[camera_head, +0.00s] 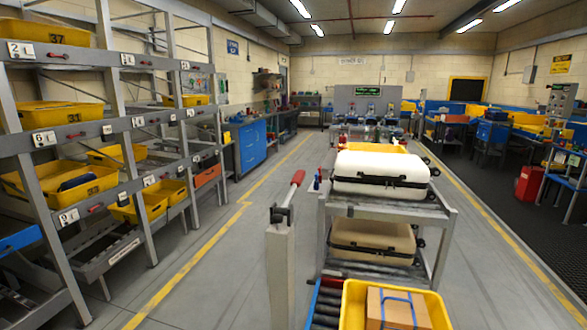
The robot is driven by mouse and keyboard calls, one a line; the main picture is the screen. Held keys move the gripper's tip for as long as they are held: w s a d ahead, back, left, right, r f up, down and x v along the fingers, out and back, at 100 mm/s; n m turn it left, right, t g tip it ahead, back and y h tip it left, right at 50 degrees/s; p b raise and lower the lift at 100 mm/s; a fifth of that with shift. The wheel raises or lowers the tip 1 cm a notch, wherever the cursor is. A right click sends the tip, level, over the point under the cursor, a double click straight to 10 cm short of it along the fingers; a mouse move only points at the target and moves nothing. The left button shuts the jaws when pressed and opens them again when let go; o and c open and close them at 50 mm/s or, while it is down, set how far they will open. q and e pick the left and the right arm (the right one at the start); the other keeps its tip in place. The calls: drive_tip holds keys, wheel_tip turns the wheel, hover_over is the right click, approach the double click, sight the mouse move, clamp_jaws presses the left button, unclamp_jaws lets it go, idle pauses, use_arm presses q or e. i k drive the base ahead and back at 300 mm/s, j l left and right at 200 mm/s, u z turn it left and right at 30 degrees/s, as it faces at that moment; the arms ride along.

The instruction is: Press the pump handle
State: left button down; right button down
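The pump handle (297,178) is a short lever with a red grip, mounted on top of a light grey post (280,265) in the middle foreground. The lever slants up and to the right from its dark pivot (279,213). Nothing touches the grip. Neither of my grippers shows in this view.
Shelves (75,133) with yellow trays stand left. The floor (215,270) left of the post is clear.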

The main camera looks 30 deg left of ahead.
sight(297, 180)
drive_tip(key=i+j+z, duration=0.1)
drive_tip(key=j, duration=0.3)
drive_tip(key=i+j, duration=0.2)
drive_tip(key=j, duration=0.2)
drive_tip(key=i+j+z, duration=0.15)
drive_tip(key=j, duration=0.25)
drive_tip(key=i+j+z, duration=0.1)
drive_tip(key=j, duration=0.3)
drive_tip(key=i+j, duration=0.15)
drive_tip(key=j, duration=0.3)
drive_tip(key=i+j+z, duration=0.15)
drive_tip(key=j, duration=0.25)
drive_tip(key=i+j+z, duration=0.1)
drive_tip(key=j, duration=0.35)
